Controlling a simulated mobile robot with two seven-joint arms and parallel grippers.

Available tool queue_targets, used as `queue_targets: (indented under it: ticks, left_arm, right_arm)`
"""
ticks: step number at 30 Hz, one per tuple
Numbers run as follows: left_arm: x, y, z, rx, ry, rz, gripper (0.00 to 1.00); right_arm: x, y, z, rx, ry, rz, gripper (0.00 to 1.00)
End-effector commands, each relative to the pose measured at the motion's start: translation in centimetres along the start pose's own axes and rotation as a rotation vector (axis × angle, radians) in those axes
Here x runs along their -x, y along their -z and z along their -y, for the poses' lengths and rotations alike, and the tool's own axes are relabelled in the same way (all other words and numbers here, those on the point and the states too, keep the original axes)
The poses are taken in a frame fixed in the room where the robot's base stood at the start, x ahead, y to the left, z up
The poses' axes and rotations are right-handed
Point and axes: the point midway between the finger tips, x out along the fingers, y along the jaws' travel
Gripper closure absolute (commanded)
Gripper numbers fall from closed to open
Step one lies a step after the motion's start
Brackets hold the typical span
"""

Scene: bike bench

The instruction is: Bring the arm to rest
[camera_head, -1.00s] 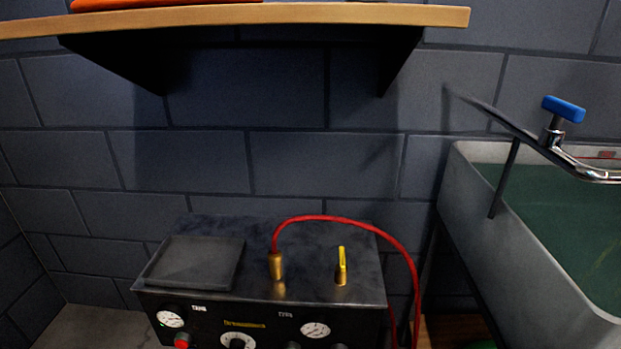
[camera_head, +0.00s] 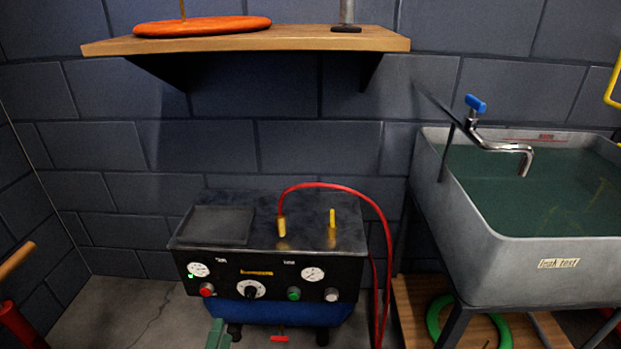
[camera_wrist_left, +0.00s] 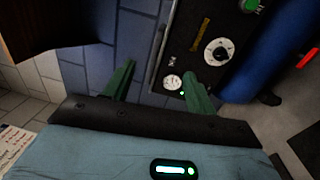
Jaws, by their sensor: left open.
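My left gripper's green fingertip (camera_head: 217,335) shows at the bottom edge of the head view, in front of the compressor-like machine; the rest of that arm is out of this view. In the left wrist view the two green fingers of my left gripper (camera_wrist_left: 158,85) stand apart with nothing between them. The black machine (camera_head: 346,273), with gauges and knobs, lies beyond the fingers there, tilted in the picture. I cannot tell the exact gap between finger and machine. My right gripper is not in view.
A wooden shelf (camera_head: 300,40) holds an orange disc (camera_head: 203,26). A red hose (camera_head: 385,225) loops off the machine. A grey sink (camera_head: 470,262) with a blue-handled tap (camera_head: 475,103) stands at right. Bare floor (camera_head: 130,310) shows at lower left.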

Motion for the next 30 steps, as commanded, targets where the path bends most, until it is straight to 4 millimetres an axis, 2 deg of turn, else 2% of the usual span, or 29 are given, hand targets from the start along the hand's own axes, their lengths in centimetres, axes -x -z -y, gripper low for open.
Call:
queue_targets:
  ticks: [1,3,11,20,26,30]
  left_arm:
    - [0.1,0.0,-0.1,-0.002,0.001,0.001,0.44]
    - [1.8,-0.4,-1.0,-0.064,0.035,0.024,0.44]
    - [8.3,-1.5,-2.4,-0.301,0.164,0.122,0.44]
    - [19.1,-2.4,-5.2,-0.67,0.358,0.314,0.44]
    - [26.0,-2.4,-8.5,-0.919,0.468,0.468,0.44]
    - [30.1,-2.1,-11.9,-1.093,0.525,0.579,0.44]
  right_arm:
    - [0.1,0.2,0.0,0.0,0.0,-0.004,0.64]
    - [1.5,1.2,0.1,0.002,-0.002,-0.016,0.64]
    - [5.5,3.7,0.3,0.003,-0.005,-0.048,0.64]
    - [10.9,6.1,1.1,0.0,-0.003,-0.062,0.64]
    - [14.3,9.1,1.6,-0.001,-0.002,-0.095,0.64]
    - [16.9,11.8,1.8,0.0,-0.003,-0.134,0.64]
